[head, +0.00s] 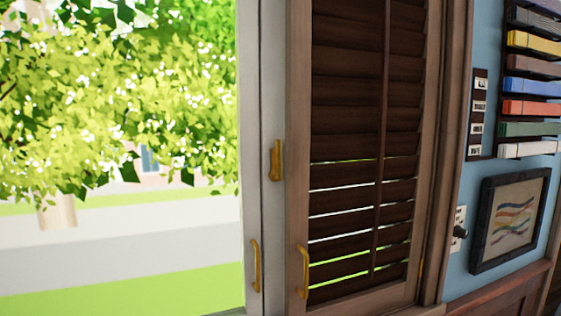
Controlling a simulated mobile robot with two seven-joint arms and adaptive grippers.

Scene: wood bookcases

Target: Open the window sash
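A window sash with a white frame (252,120) stands left of centre in the head view, with a tree and lawn showing beyond it. A brass pull handle (256,266) is low on the white frame. A brass latch (275,160) sits higher up, just to its right. Whether the sash stands open or closed, I cannot tell. Neither of my grippers is in view.
A brown louvred shutter (360,150) with its own brass handle (302,272) stands right of the white frame. On the blue wall at right are a framed picture (510,221), several coloured strips (533,83) and a switch plate (459,229).

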